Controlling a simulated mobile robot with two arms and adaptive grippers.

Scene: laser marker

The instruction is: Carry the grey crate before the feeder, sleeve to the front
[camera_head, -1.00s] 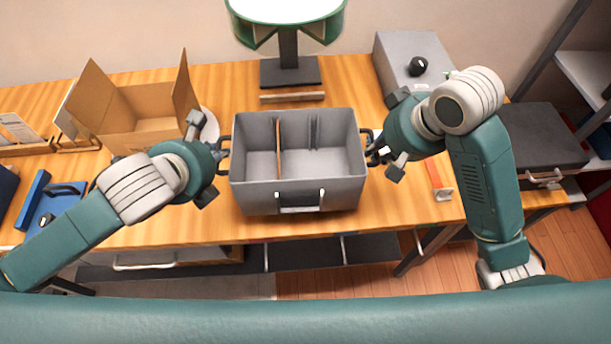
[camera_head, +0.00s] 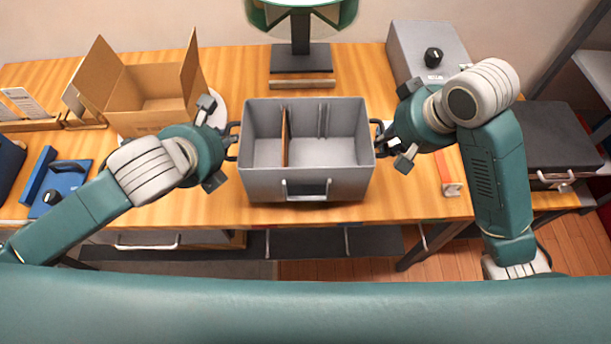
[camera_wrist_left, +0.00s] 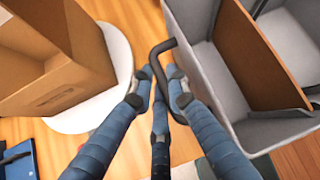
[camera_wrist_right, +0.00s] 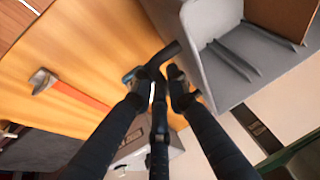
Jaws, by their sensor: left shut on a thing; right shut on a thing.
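The grey crate (camera_head: 308,186) is at the middle of the workbench, open at the top, with a brown divider (camera_head: 285,136) inside left of centre. A sleeve-like frame (camera_head: 306,189) is on its front face, facing me. My left gripper (camera_head: 226,143) is shut on the crate's left side handle (camera_wrist_left: 160,55). My right gripper (camera_head: 385,143) is shut on its right side handle (camera_wrist_right: 163,55). The green round-topped device (camera_head: 301,38), perhaps the feeder, stands behind on a dark base. I cannot tell whether the crate's underside touches the bench.
An open cardboard box (camera_head: 150,118) stands left of the crate on a white disc (camera_wrist_left: 110,100). A blue fixture (camera_head: 62,185) lies farther left. A grey box with a knob (camera_head: 410,45) and a dark case (camera_head: 545,138) are right. Bare wood (camera_head: 225,80) shows behind the crate.

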